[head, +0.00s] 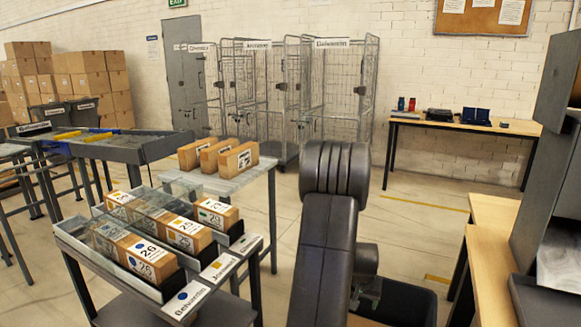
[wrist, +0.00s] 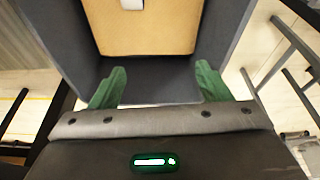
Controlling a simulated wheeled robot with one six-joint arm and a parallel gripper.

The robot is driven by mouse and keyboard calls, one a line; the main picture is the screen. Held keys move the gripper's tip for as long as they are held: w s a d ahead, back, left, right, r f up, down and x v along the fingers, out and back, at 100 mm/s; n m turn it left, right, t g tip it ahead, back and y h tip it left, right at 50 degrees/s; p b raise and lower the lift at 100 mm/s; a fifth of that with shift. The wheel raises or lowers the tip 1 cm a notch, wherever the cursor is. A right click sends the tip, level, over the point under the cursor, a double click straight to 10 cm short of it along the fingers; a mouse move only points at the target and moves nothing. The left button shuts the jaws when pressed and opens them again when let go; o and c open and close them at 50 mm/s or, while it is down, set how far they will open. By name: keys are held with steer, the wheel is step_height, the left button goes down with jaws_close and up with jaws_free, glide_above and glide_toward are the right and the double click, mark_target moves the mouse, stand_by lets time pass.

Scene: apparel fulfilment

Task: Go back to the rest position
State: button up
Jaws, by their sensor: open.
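My gripper (wrist: 158,82) shows in the wrist view with its two green fingers spread apart. Nothing is between the fingers. They are over a dark grey bin (wrist: 225,60). A brown cardboard box (wrist: 140,38) with a white label lies inside the bin, just beyond the fingertips. I cannot tell how far above it the fingers are. In the head view my arm rises in the foreground and folds down towards the dark bin (head: 412,302). The gripper itself is mostly hidden there behind the arm.
A sloped rack (head: 213,277) with rows of labelled boxes stands left of my arm. A small table (head: 258,172) behind it holds 3 boxes (head: 218,154). A wooden bench (head: 492,250) is close on the right. Wire cages (head: 345,90) stand at the back; open floor lies before them.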

steer(key=s+a+r+n+y+p, duration=0.1)
steer(key=a+r+n+p, duration=0.3)
steer(key=a+r+p, duration=1.6)
steer(key=shift+p+v, duration=0.9)
steer(key=shift+v, duration=0.7)
steer(key=shift+w+a, duration=0.15)
steer(key=shift+w, duration=0.05)
